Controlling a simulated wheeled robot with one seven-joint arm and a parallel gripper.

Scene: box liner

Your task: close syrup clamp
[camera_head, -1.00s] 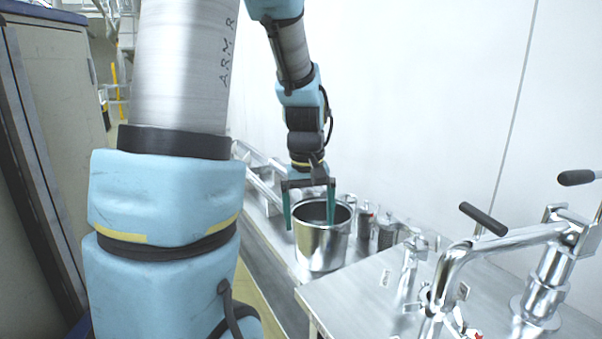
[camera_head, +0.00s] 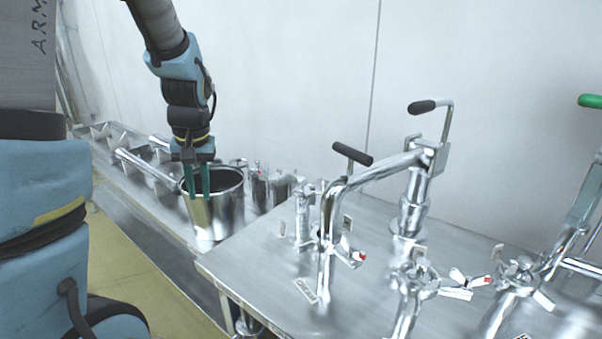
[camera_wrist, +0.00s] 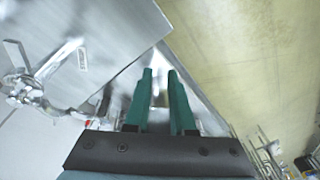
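Several metal pipe clamps with wing-shaped handles sit on the pipework of the steel table. One clamp (camera_head: 345,250) has a red-tipped handle and is on the near left pipe. Another clamp (camera_head: 418,280) is lower in the middle, and a third (camera_head: 515,275) is at the right. I cannot tell which is the syrup clamp or whether any is closed. My gripper (camera_head: 198,195) points down by the steel pot, left of the clamps and apart from them. Its green fingers are parted by a narrow gap and hold nothing in the wrist view (camera_wrist: 159,80). Blurred pipe fittings (camera_wrist: 30,88) show left there.
The steel pot (camera_head: 222,215) stands beside the table (camera_head: 255,265). Black-handled valve levers (camera_head: 352,153) rise above the pipes, and a green-handled one (camera_head: 590,101) is at far right. A white wall is behind. Yellow floor (camera_head: 125,260) is open at the left.

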